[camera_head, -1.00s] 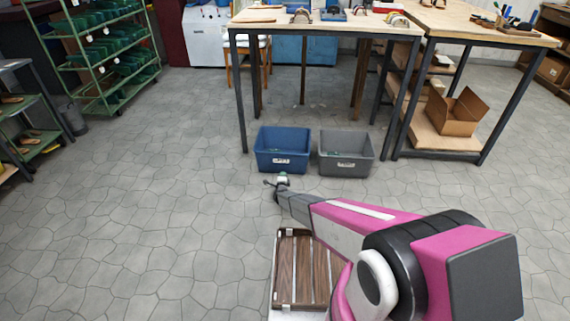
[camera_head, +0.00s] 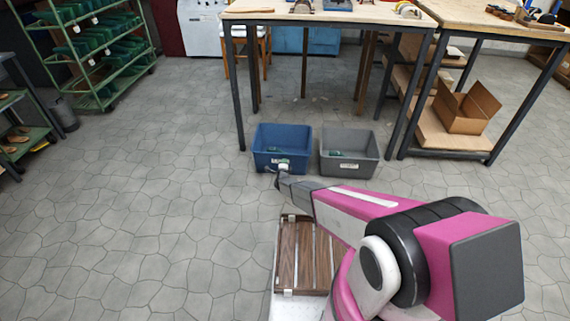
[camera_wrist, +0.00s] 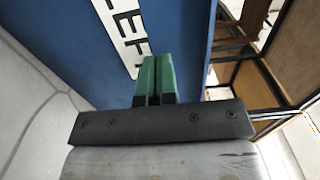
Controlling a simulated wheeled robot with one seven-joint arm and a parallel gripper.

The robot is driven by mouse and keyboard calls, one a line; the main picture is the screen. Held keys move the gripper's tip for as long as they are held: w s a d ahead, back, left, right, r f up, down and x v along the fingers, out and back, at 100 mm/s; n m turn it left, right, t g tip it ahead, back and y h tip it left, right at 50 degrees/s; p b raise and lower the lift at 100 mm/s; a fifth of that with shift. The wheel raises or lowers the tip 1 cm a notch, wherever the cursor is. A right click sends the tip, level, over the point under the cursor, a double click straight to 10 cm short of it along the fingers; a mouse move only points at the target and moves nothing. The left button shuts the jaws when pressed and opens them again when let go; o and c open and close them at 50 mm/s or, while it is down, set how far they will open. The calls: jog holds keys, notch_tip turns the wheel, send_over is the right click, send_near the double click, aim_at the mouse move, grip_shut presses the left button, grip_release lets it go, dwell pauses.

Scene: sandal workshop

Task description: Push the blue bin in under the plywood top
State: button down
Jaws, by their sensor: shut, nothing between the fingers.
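The blue bin (camera_head: 282,138) stands on the stone floor at the front edge of the table with the plywood top (camera_head: 330,15). Its front wall (camera_wrist: 195,40), with a white lettered label (camera_wrist: 124,30), fills much of the wrist view. My gripper (camera_wrist: 157,65) has its green fingers shut together and empty, pointing at that wall by the label. I cannot tell whether the fingertips touch the wall.
A grey bin (camera_head: 349,165) stands just right of the blue bin. Dark table legs (camera_head: 238,100) rise left of the blue bin and farther right. The floor under the table is open. A cardboard box (camera_head: 462,112) sits on a low shelf at right.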

jog(key=shift+w, duration=0.4)
